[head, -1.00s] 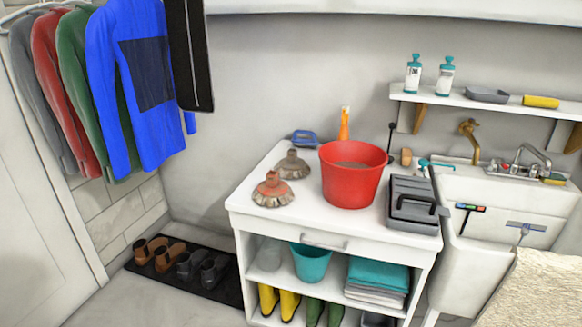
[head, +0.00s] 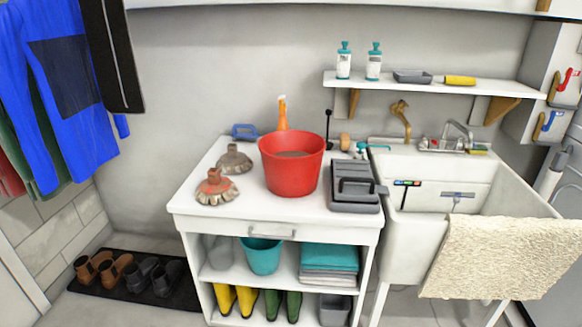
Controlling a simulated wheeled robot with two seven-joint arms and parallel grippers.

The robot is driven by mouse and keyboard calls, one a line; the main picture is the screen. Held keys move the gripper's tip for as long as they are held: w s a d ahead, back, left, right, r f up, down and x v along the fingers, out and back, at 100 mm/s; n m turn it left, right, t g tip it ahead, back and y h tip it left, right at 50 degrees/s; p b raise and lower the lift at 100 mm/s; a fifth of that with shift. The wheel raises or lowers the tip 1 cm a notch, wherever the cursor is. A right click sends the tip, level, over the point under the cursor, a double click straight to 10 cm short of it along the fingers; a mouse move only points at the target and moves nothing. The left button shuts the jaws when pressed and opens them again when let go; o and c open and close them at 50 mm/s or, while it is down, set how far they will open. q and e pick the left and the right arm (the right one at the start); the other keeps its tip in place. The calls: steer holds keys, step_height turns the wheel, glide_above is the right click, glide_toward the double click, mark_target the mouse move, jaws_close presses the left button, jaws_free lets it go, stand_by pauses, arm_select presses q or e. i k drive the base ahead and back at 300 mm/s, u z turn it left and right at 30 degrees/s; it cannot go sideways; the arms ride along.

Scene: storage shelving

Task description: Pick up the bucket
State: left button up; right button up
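A red bucket (head: 291,166) stands upright on the white cabinet top (head: 190,196), near its middle. A smaller teal bucket (head: 262,256) sits on the shelf inside the cabinet, below the drawer. Neither of my grippers shows in the head view, so nothing is seen touching either bucket.
Two mop heads (head: 215,188) lie left of the red bucket, and a grey toolbox (head: 354,186) sits right of it. A sink (head: 423,243) with a draped towel (head: 490,258) is at right. Shoes on a black mat (head: 128,277) lie lower left.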

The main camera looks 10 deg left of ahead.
mark_target(292, 159)
steer(key=z, duration=0.25)
steer(key=i, duration=1.35)
steer(key=u, duration=0.3)
